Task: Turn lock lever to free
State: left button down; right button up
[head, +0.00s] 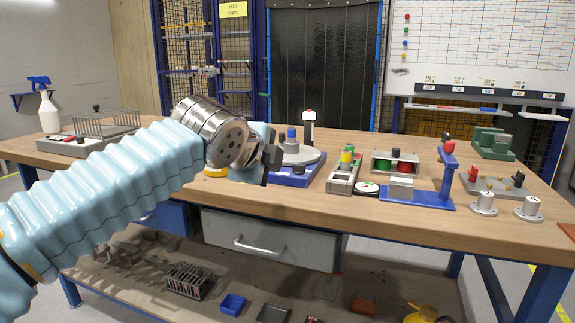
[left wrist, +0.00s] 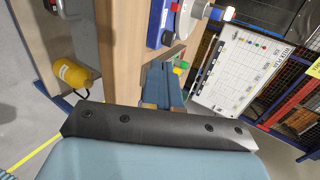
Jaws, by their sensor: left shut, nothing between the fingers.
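The rotary jig has a grey disc (head: 302,156) on a blue base (head: 292,180), with a blue knob (head: 291,134) on top. It stands near the table's front edge, partly hidden behind my left gripper (head: 271,157). In the left wrist view the jig's blue base (left wrist: 156,24) and disc (left wrist: 188,20) show at the top, with a small red part (left wrist: 175,6) beside them. I cannot make out the lock lever for certain. My left gripper is shut and empty, its fingers (left wrist: 161,68) apart from the jig in the wrist view. My right gripper is in neither view.
Right of the jig stand a button box (head: 343,176), a rack with red and green cylinders (head: 395,160) and a blue stand (head: 447,178). A white post (head: 308,118) rises behind the jig. A wire rack (head: 105,124) is far left. The table front (head: 300,205) is clear.

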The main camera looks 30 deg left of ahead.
pick_arm(q)
send_near(295, 169)
jog(key=f, duration=0.1)
jog(key=w+f, duration=0.1)
jog(key=f, duration=0.1)
jog(key=shift+a, duration=0.2)
jog(key=w, duration=0.1)
jog(key=w+a+p, duration=0.1)
jog(key=w, duration=0.1)
jog(key=shift+w, duration=0.65)
